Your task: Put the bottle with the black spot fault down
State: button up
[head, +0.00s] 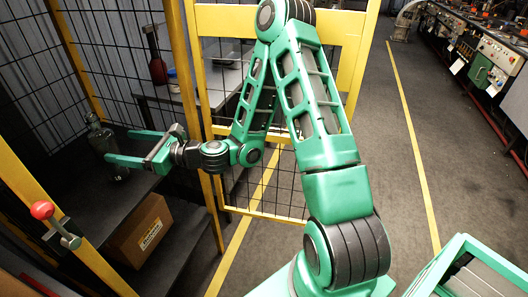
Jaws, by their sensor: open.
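A grey, glassy bottle (98,138) stands upright on a dark surface at the left of the head view. My gripper (118,147) reaches in from the right with its two green fingers spread apart. The fingertips are at the bottle, one on its far side and one overlapping its near side in the picture. I cannot tell whether they touch it. The lower part of the bottle is partly hidden by the near finger. No black spot can be made out on it at this size.
A cardboard box (140,232) sits below my gripper. A red-knobbed lever (43,211) is on the yellow frame at left. A dark red bottle (155,58) stands on a table behind the mesh. Yellow fence posts (190,90) flank my arm.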

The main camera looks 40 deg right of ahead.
jog(key=shift+s+a+n+g, duration=0.2)
jog(key=shift+s+n+g, duration=0.1)
jog(key=shift+n, duration=0.3)
jog(key=s+f+n+g, duration=0.4)
jog(key=s+n+g, duration=0.15)
jog(key=n, duration=0.55)
jog(key=s+d+f+n+g+h, duration=0.1)
jog(key=s+d+f+n+h, duration=0.15)
jog(key=d, duration=0.35)
jog(key=s+d+f+n+g+h, duration=0.1)
jog(key=s+d+n+g+h, duration=0.2)
jog(key=d, duration=0.4)
jog(key=s+d+r+n+h, duration=0.3)
jog(key=s+d+h, duration=0.2)
jog(key=s+d, duration=0.7)
jog(key=s+d+r+g, duration=0.1)
jog(key=s+d+r, duration=0.2)
jog(key=s+d, duration=0.2)
jog(key=s+d+r+g+h, duration=0.1)
jog(key=s+d+r+g, duration=0.1)
jog(key=s+d, duration=0.3)
jog(key=s+r, duration=0.1)
jog(key=s, duration=0.3)
jog(key=shift+d, duration=0.2)
jog(key=shift+s+h, duration=0.1)
jog(key=shift+h, duration=0.15)
